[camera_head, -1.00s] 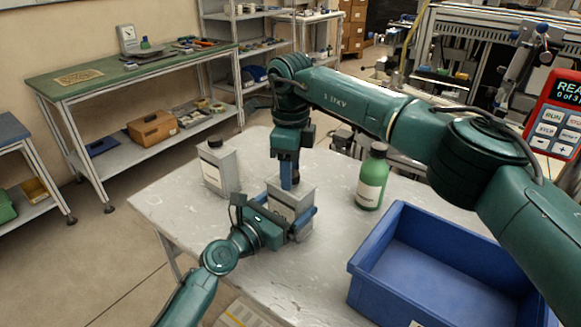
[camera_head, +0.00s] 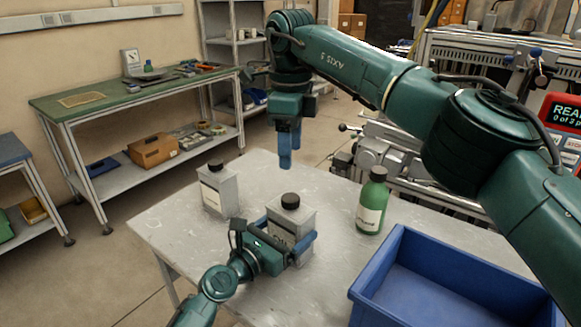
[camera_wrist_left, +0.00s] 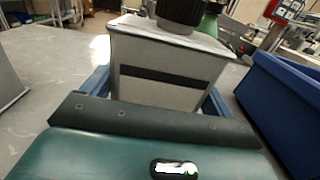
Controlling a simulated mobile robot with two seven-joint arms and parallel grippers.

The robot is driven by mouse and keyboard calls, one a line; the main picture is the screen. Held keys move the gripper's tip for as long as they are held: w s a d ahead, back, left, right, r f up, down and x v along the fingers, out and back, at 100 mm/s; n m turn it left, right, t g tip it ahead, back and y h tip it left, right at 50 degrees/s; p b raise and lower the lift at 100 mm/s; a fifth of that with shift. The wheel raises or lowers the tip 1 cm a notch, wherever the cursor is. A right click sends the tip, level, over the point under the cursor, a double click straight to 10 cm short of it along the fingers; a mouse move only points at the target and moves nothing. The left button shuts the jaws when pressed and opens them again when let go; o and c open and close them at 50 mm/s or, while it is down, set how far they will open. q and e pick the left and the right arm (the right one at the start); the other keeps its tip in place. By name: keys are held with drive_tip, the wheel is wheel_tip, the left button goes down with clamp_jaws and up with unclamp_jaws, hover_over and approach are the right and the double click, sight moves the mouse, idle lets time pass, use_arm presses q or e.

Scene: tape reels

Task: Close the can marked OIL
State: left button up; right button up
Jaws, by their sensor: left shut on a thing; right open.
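The grey can marked OIL (camera_head: 291,220) stands upright on the metal table, with a black cap (camera_head: 290,201) on its top. In the left wrist view the can (camera_wrist_left: 165,72) fills the middle, and the lower part of its black cap (camera_wrist_left: 180,12) sits on the top face. My left gripper (camera_head: 283,245) is shut around the can's sides from the front left. My right gripper (camera_head: 287,152) is open and empty, raised above and behind the can, clear of the cap. Whether the cap is fully tight cannot be told.
Another grey can with a black cap (camera_head: 217,190) stands to the left. A green bottle (camera_head: 371,203) stands to the right, and a blue bin (camera_head: 392,262) sits at the table's front right. The table (camera_head: 165,215) is bare at the left.

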drive_tip(key=shift+r, duration=0.65)
use_arm(q)
drive_tip(key=o, duration=1.7)
drive_tip(key=v, duration=1.2)
drive_tip(key=shift+s+a+f, duration=0.1)
drive_tip(key=shift+a, duration=0.05)
drive_tip(key=shift+s+a, duration=0.25)
drive_tip(key=shift+s, duration=0.05)
use_arm(e)
drive_tip(key=shift+r, duration=0.1)
